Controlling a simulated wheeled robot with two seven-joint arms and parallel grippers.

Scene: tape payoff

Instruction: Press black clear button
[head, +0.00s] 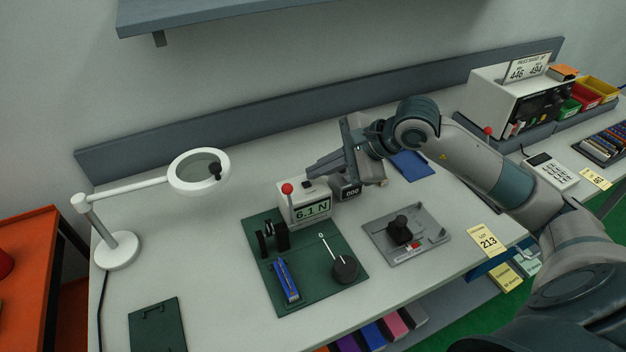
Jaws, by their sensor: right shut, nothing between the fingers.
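A white meter box (305,205) with a green display reading "6.1 N" stands at the back of a dark green plate (262,233). A small dark spot, which may be the black button (308,183), shows on its top; it is too small to be sure. My right gripper (314,171) is shut and empty. Its fingers point left and appear just above the top of the meter box. I cannot tell whether they touch it. My left gripper is not in view.
A red ball knob (287,188) stands at the box's left. A dark counter (347,188) reading "000" sits right of the box, below my right gripper. A grey plate (380,230) with a black knob lies to the right. A magnifier lamp (118,250) stands left.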

